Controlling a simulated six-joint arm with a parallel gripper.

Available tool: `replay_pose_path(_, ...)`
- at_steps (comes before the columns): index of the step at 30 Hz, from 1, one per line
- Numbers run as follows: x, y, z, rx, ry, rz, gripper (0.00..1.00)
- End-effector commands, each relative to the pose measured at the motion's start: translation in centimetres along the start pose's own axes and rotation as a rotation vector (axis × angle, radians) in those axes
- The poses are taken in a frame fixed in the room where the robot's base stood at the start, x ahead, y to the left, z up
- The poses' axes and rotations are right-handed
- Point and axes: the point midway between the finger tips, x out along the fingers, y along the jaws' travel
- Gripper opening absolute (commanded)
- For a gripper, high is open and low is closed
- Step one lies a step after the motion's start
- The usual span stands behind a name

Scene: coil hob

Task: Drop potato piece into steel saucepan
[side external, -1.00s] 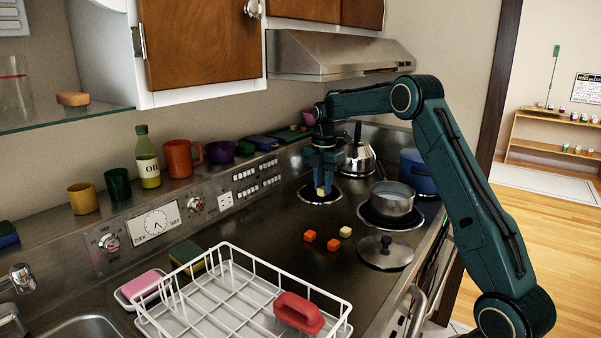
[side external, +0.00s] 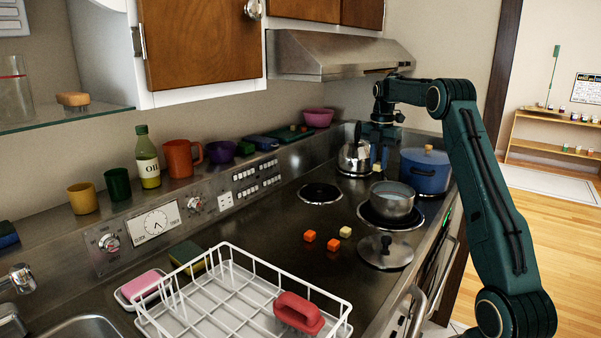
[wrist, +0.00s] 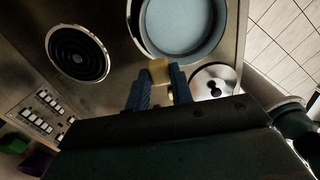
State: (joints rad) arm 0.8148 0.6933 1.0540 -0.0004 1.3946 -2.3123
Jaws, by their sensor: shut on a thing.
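My gripper (side external: 377,163) is shut on a pale yellow potato piece (side external: 376,168), held in the air just behind and above the steel saucepan (side external: 391,208). The saucepan stands on a coil burner and holds a bluish liquid. In the wrist view the potato piece (wrist: 159,71) sits between the blue fingertips and overlaps the near rim of the saucepan (wrist: 142,38). Another pale yellow piece (side external: 345,231) lies on the hob beside two orange pieces (side external: 310,236).
A steel kettle (side external: 354,157) and a blue pot (side external: 427,172) stand close to my gripper at the back. The saucepan lid (side external: 384,252) lies in front of the saucepan. The left coil burner (side external: 320,193) is bare. A white dish rack (side external: 232,295) is in front.

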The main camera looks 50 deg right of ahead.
Motion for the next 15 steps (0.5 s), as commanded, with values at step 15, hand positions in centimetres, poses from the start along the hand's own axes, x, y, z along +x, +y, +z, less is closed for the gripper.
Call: replay_pose_path(15, -1.7, -4.3, 4.7, -0.001, 0.0, 0.0, 0.01)
